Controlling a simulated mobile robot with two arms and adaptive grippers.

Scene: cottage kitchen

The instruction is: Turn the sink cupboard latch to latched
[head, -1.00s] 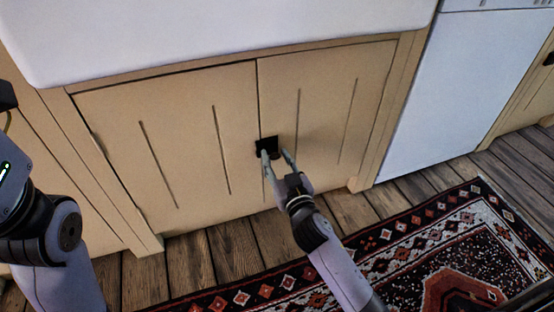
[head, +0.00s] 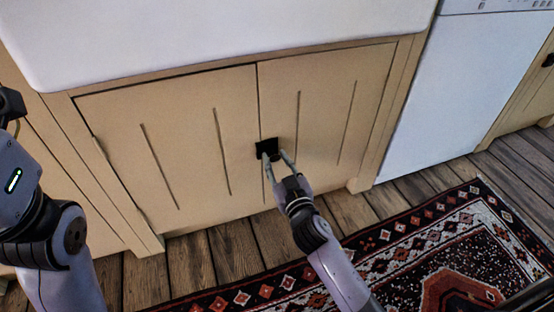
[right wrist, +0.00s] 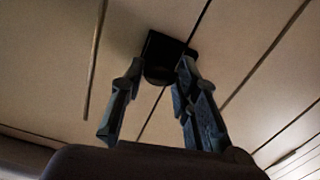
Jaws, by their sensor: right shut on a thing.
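The sink cupboard (head: 190,140) has two cream doors, both closed. A small black latch (head: 267,147) sits across the seam between them; it also shows in the right wrist view (right wrist: 165,55). My right gripper (head: 275,156) is at the latch, its two fingers on either side of the latch's knob, shut on it. In the right wrist view the fingertips (right wrist: 160,68) flank the dark round knob. The way the latch is turned is too dark to tell. My left arm shows at the left edge, but its gripper fingers are not visible.
A white sink (head: 220,35) overhangs the cupboard. A white appliance (head: 445,90) stands to the right. A patterned rug (head: 400,255) lies on the wooden floor (head: 235,250) in front. Free space lies before the doors.

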